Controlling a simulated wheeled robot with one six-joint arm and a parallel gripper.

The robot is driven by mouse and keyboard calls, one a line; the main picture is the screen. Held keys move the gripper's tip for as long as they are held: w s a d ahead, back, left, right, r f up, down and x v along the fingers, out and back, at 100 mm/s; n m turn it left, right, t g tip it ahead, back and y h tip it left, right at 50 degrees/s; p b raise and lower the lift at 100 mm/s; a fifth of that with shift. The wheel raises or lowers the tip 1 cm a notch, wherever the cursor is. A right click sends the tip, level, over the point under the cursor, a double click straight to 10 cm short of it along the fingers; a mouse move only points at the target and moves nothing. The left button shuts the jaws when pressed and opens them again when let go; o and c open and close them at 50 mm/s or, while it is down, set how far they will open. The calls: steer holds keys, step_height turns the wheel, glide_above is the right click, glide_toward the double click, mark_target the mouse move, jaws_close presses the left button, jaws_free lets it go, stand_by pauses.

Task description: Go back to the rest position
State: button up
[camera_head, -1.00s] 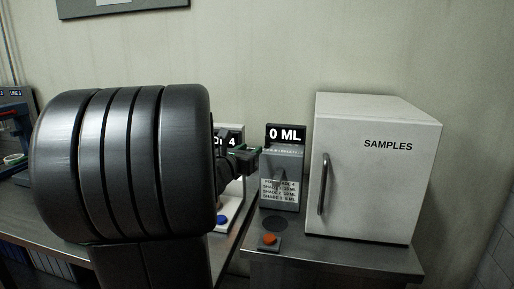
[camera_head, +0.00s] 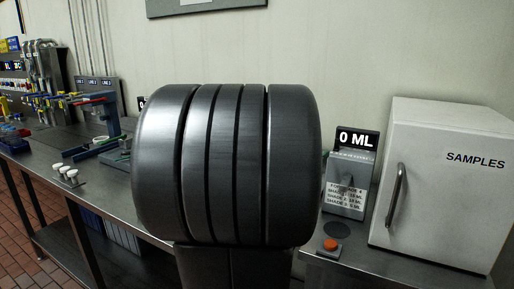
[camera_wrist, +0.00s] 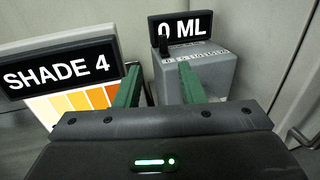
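My gripper (camera_wrist: 160,68) shows in the wrist view as two green fingers set well apart, with nothing held between them. In the head view it is hidden behind the large dark ribbed part of my arm. Beyond the fingers in the wrist view stands a grey dispenser box (camera_wrist: 213,75) with a black "0 ML" display (camera_wrist: 184,31). A "SHADE 4" sign (camera_wrist: 62,69) with orange colour patches is to the left of the fingers. The fingers appear clear of both, though the exact gap cannot be told.
In the head view, a white SAMPLES cabinet (camera_head: 447,190) stands at the right, beside the grey dispenser (camera_head: 346,186) and an orange button (camera_head: 330,245). Several tools and fixtures crowd the left bench (camera_head: 110,190), with small white knobs (camera_head: 66,174) near its edge.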

mark_target(336, 153)
steer(key=p+x, duration=0.1)
steer(key=x, duration=1)
steer(key=shift+w+d+p, duration=0.15)
steer(key=shift+d+p, duration=0.1)
steer(key=shift+p, duration=0.05)
steer(key=shift+s+d, duration=0.4)
steer(key=shift+d, duration=0.15)
